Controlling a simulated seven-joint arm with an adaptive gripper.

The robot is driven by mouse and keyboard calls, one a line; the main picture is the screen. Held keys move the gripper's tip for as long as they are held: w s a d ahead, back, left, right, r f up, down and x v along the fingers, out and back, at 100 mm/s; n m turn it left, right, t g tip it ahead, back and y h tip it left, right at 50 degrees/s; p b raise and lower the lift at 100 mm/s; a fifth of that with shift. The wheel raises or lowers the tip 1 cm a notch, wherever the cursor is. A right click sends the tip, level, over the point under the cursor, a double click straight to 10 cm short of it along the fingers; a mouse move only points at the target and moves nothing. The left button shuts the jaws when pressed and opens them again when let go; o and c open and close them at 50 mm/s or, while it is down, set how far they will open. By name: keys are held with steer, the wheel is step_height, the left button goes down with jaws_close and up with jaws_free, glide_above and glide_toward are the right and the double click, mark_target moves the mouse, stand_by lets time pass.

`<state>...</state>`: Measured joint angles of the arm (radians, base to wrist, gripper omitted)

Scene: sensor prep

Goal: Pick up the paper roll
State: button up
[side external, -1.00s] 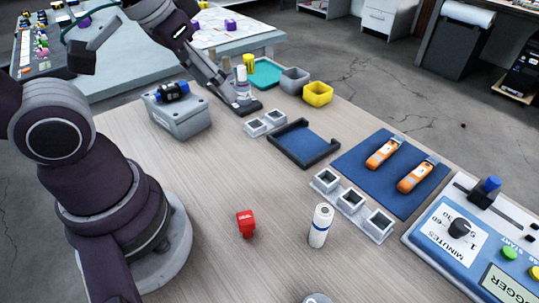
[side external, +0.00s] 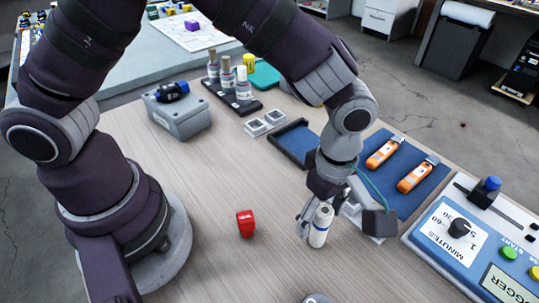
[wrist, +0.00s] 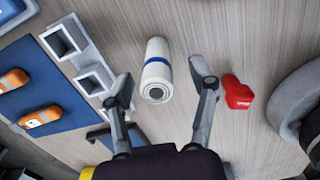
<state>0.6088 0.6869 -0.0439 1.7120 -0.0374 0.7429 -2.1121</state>
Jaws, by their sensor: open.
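The paper roll (side external: 320,226) is a white cylinder with a blue band, standing upright on the wooden table. In the wrist view the paper roll (wrist: 157,68) shows its open end and lies ahead of and between the fingers. My gripper (side external: 322,212) is right over the roll, with a finger at its left side in the side view; the other finger is hard to see there. In the wrist view my gripper (wrist: 167,90) is open, with visible gaps between each finger and the roll.
A red object (side external: 245,223) stands left of the roll. A grey row of square holders (wrist: 80,58) and a blue mat (side external: 375,195) with two orange devices (side external: 414,178) lie beyond. A blue timer box (side external: 475,250) is at right. The table in front is mostly clear.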

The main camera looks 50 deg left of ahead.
mark_target(320, 229)
step_height(320, 229, down, 4)
steer(key=shift+w+d+r, duration=0.1)
steer(key=shift+d+r, duration=0.05)
jaws_close()
stand_by(0.3)
